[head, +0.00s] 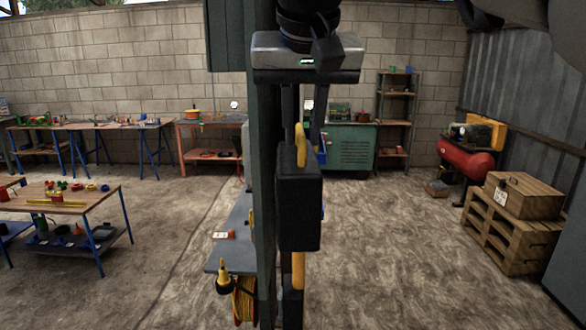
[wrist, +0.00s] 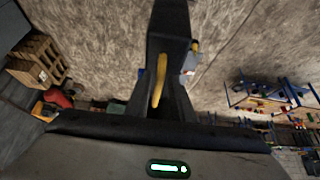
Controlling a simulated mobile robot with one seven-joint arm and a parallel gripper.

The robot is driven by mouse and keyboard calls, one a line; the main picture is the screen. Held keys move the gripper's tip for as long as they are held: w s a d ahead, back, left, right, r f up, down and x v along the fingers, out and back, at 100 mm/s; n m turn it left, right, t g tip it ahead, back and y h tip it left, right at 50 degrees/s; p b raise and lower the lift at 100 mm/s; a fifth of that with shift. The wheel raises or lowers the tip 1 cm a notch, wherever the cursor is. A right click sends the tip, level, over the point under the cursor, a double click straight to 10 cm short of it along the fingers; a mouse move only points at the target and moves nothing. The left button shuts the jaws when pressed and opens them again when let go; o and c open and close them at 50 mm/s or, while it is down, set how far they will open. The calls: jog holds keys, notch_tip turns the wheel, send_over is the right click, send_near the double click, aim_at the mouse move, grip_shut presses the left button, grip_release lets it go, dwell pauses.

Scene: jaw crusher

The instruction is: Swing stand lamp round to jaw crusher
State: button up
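A black box-shaped lamp head (head: 300,200) on a yellow pole (head: 298,270) stands upright close in front of me, at mid picture in the head view. A yellow handle (head: 300,150) rises at its top and also shows in the wrist view (wrist: 157,88). My gripper (head: 302,138) points down from above, its two dark fingers apart with the yellow handle between them. I see a gap between the fingers; touch with the handle cannot be told. The lamp's foot is hidden. I cannot make out the jaw crusher for certain.
A tall dark green post (head: 264,160) stands just left of the lamp. A grey bench (head: 235,235) and an orange cable reel (head: 243,300) are behind it. Right are a pallet stack (head: 505,235) and a red compressor (head: 465,160). The floor between is clear.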

jog(key=shift+w+f, duration=0.15)
jog(key=shift+f, duration=0.1)
jog(key=shift+w+d+n+y, duration=0.1)
jog(key=shift+d+n+y, duration=0.5)
jog(key=shift+n, duration=0.6)
jog(key=shift+w+d+n+g+y+p, duration=0.1)
jog(key=shift+d+n+g+y+p, duration=0.1)
jog(key=shift+d+n+y, duration=0.3)
jog(key=shift+w+d+n+g+y+p, duration=0.1)
jog(key=shift+n+y+p, duration=0.1)
jog(key=shift+n, duration=0.5)
jog(key=shift+w+d+n+g+y+p, duration=0.2)
jog(key=shift+d+n+y+p, duration=0.1)
jog(key=shift+n, duration=0.3)
jog(key=shift+w+d+n+g+y+p, duration=0.1)
jog(key=shift+d+n+g+y+p, duration=0.15)
jog(key=shift+n, duration=0.35)
